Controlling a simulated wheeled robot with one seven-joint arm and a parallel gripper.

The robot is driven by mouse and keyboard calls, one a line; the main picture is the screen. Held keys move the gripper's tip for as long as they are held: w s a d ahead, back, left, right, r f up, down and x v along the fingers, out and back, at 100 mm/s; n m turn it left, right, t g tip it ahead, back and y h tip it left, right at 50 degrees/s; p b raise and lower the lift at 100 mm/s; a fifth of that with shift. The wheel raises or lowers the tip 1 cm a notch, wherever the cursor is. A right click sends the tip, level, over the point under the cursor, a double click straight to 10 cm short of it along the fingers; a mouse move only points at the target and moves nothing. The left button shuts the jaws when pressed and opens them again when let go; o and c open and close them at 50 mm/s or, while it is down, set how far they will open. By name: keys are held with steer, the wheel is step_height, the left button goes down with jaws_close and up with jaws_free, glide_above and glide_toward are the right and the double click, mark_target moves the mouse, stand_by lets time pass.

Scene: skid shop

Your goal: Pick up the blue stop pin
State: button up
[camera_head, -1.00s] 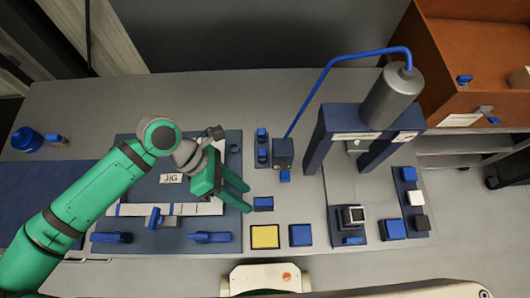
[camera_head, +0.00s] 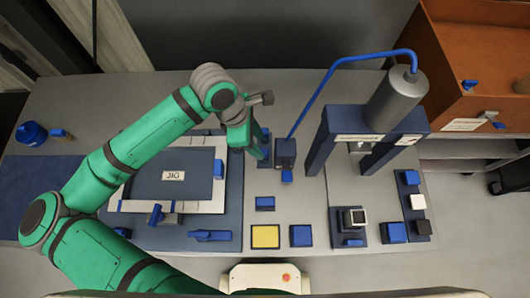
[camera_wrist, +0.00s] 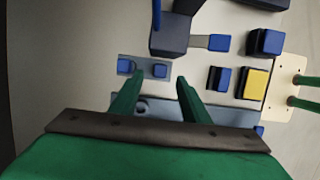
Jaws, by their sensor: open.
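Two small blue pegs stand in a narrow blue-grey holder (camera_wrist: 143,72). The left peg (camera_wrist: 125,66) and the right peg (camera_wrist: 160,71) show in the wrist view. They look like stop pins, but I cannot tell which one the task names. My gripper (camera_wrist: 158,79) is open and empty, its green fingers pointing towards the holder. The right peg lies between the finger lines, just beyond the tips; the left peg is outside the left finger. In the head view my gripper (camera_head: 261,153) hangs over the holder and hides most of it.
A dark block with a blue hose (camera_wrist: 171,35) stands close beyond the holder. The jig plate (camera_head: 232,190) lies to the left. The press frame (camera_head: 318,145) stands to the right. A yellow pad (camera_head: 265,236) and blue blocks (camera_head: 301,236) lie towards the front.

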mark_target(264, 152)
steer(key=shift+x, duration=2.65)
jaws_close()
